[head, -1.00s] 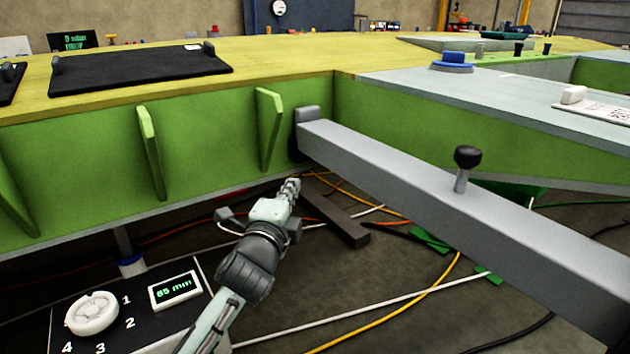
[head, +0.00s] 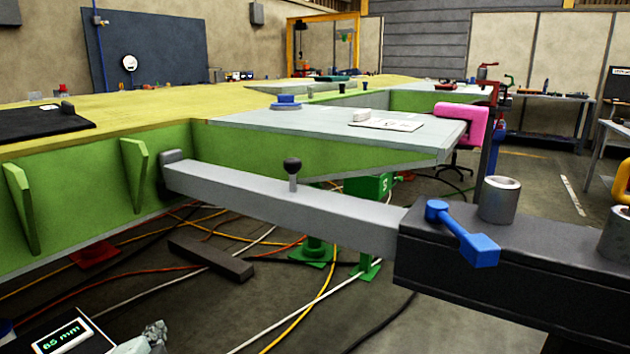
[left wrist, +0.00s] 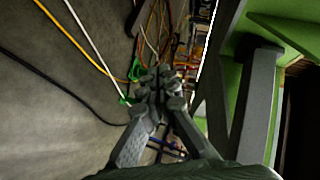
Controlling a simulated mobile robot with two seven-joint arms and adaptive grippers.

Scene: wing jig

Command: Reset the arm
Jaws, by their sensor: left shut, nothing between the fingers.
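My left gripper (left wrist: 162,98) shows in the left wrist view with its fingers together and nothing between them. In the head view only a small part of my left gripper (head: 152,336) shows at the bottom edge, left of centre, next to a panel with a green "65 mm" display (head: 67,339). The grey jig arm (head: 270,200) runs from the green wing side to a dark block (head: 520,270) at the right. A black-knobbed pin (head: 293,172) stands upright on it. A blue lever (head: 462,235) sits on the block. My right gripper is not in view.
The wing jig has a yellow top (head: 150,120) and a pale grey section (head: 330,130). A pink part (head: 462,125) sits at its right end. Cables, a dark bar (head: 210,258) and green stands (head: 313,252) are on the floor. Grey cylinders (head: 498,198) stand on the block.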

